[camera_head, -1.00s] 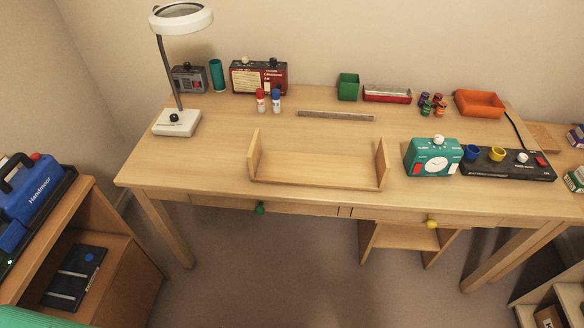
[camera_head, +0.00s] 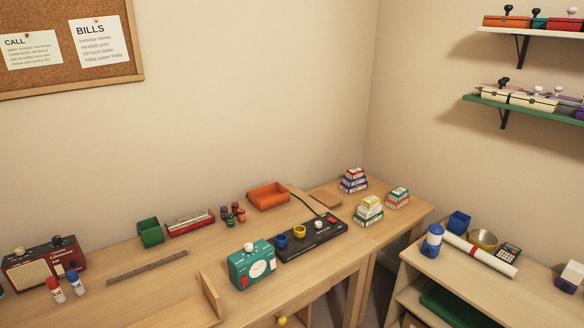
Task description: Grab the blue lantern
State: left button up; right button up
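A small blue and white lantern (camera_head: 432,241) stands upright on the pale wooden shelf unit at the right. It is near the unit's left edge, in front of a blue cup (camera_head: 459,222) and by the left end of a white roll. Nothing covers its near side. Neither of my grippers is in view.
The shelf unit (camera_head: 469,286) also holds a white roll (camera_head: 481,255), a brass bowl (camera_head: 483,239) and a calculator (camera_head: 508,253). A gap separates it from the desk (camera_head: 187,272), which holds a teal clock box (camera_head: 251,266) and stacked small boxes (camera_head: 369,210). Wall shelves hang above.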

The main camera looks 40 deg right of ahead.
aim_at(433, 243)
jog(key=z, duration=2.1)
jog(key=i+z, duration=0.1)
jog(key=i, duration=0.1)
